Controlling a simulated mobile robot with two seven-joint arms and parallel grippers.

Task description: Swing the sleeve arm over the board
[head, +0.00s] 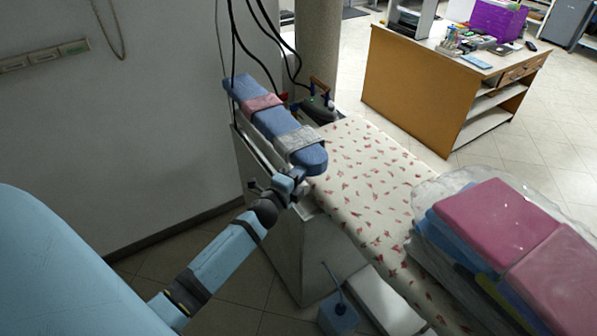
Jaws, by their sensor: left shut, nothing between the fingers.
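The sleeve arm (276,125) is a narrow blue padded board with a rounded near end. A pink cloth (262,103) and a grey cloth (296,138) are wrapped or laid across it. It lies along the left edge of the ironing board (362,165), which has a cream cover with red flowers. My left gripper (299,173) is shut and empty, at the near left side of the sleeve arm's rounded end. I cannot tell whether it touches the pad. My right gripper is out of view.
An iron (318,108) stands at the board's far end, near hanging black cables. Folded pink and blue laundry in clear plastic (500,215) covers the board's near right. A wall (120,130) is on the left. A wooden desk (420,90) stands beyond, with open floor around it.

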